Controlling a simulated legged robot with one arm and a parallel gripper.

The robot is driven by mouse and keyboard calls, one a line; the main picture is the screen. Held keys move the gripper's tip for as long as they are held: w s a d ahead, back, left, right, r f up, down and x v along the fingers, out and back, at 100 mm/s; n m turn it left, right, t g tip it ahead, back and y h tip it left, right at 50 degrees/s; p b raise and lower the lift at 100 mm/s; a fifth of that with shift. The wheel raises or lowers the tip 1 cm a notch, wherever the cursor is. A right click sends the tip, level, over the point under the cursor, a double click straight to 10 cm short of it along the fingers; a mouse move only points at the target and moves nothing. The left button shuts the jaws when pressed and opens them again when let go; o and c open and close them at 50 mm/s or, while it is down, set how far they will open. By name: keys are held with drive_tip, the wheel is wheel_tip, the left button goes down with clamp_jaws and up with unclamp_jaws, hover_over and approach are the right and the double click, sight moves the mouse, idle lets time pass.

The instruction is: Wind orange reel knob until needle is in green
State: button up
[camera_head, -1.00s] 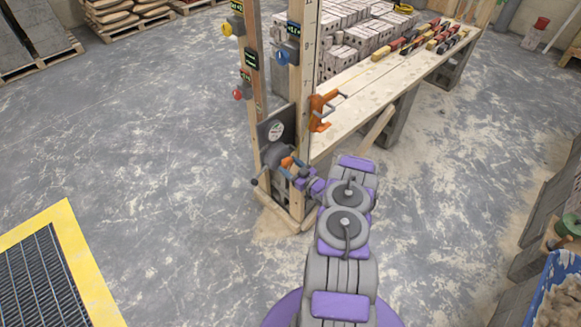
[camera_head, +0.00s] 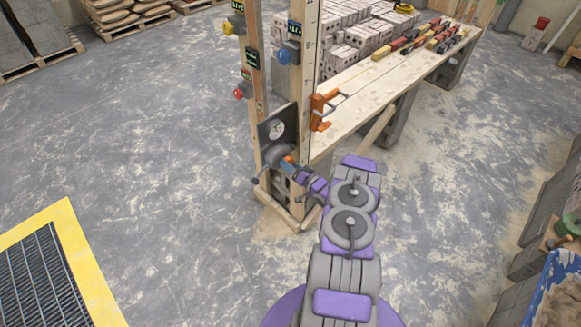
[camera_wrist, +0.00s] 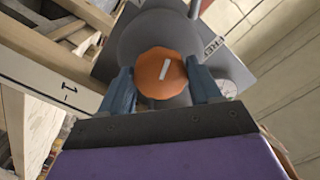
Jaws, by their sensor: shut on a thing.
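The orange knob (camera_wrist: 161,74) with a white line on its face sits on a dark grey reel (camera_wrist: 150,40) in the wrist view. My gripper (camera_wrist: 163,88) has one finger on each side of the knob and is shut on it. In the head view the reel (camera_head: 276,154) is on a wooden post, with my gripper (camera_head: 290,165) at its right side and a little orange showing. The round gauge (camera_head: 276,129) is on a dark plate just above the reel. Its needle is too small to read, and the knob is mostly hidden by my gripper there.
An orange clamp (camera_head: 322,110) is on the plank bench (camera_head: 375,85), close to the right of the posts. A blue knob (camera_head: 284,56), a yellow knob (camera_head: 228,28) and a red knob (camera_head: 239,93) are higher on the posts. Open floor (camera_head: 140,150) lies to the left.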

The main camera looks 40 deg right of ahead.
drive_tip(key=shift+d+m, duration=0.2)
drive_tip(key=shift+m, duration=0.8)
drive_tip(key=shift+r, duration=0.1)
drive_tip(key=o, duration=1.1)
drive_tip(key=shift+d, duration=0.1)
drive_tip(key=s+p, duration=0.1)
drive_tip(key=s, duration=0.4)
drive_tip(key=s+d, duration=0.1)
drive_tip(key=s, duration=0.5)
drive_tip(key=s+p, duration=0.1)
drive_tip(key=s, duration=0.5)
drive_tip(key=shift+s+d+p, duration=0.15)
drive_tip(key=shift+s+p, duration=0.05)
drive_tip(key=shift+p, duration=0.15)
